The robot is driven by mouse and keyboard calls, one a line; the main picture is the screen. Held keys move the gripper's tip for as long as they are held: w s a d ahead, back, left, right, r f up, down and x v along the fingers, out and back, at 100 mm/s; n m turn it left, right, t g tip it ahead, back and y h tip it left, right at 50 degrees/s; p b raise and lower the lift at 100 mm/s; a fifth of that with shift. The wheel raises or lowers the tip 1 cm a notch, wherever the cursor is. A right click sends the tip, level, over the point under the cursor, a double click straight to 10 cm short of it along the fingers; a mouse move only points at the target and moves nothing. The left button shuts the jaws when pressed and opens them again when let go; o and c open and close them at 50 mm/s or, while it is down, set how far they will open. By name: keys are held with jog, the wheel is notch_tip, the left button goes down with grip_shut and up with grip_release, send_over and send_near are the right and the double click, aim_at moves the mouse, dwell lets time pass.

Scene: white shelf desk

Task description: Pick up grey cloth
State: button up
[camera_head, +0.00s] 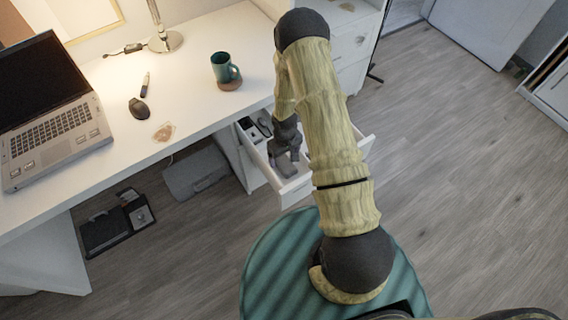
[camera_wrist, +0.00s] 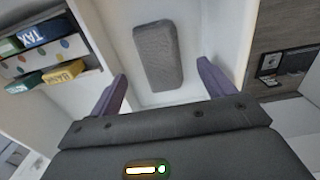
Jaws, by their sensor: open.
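The grey cloth (camera_wrist: 158,57) shows in the wrist view as a folded, rounded oblong lying on the white bottom of an open drawer (camera_wrist: 197,35). My gripper (camera_wrist: 161,72) is open and empty, with its two purple fingers spread to the left and right of the cloth's near end. The fingers look apart from the cloth; the exact height above it is hard to tell. In the head view my gripper (camera_head: 286,155) reaches down into the open drawer (camera_head: 297,190) below the desk. There my arm and gripper hide much of the drawer, and I cannot clearly make out the cloth.
Drawer walls stand close around the gripper. Several labelled boxes (camera_wrist: 45,32) sit to the left in the wrist view. On the desk (camera_head: 200,100) are a laptop (camera_head: 50,110), a teal mug (camera_head: 222,68) and a mouse (camera_head: 139,108).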

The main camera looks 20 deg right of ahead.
aim_at(285, 163)
notch_tip(285, 163, down, 4)
jog(key=shift+s+f, duration=0.1)
jog(key=shift+f, duration=0.1)
dwell(0.4)
jog(key=c, duration=1.1)
jog(key=shift+r, duration=0.1)
notch_tip(285, 163, up, 10)
jog(key=shift+f, duration=0.1)
